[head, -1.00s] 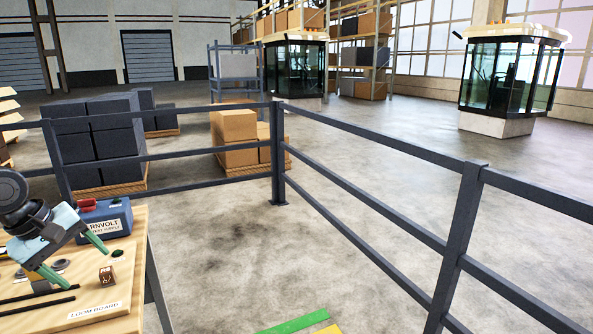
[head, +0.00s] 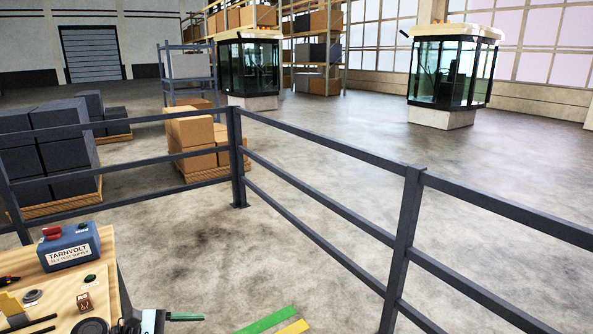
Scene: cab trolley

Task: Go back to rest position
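My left gripper (head: 186,317) is low in the head view, at the front right edge of the wooden workbench (head: 122,292), cut off by the picture's bottom edge. One green fingertip shows, pointing right. The other finger is out of view, so whether it is open or shut cannot be seen. My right gripper is not in view.
Dark metal railing (head: 405,240) fences the area. Beyond are dark stacked crates (head: 65,165), cardboard boxes (head: 195,130) and glass cabs (head: 450,75).

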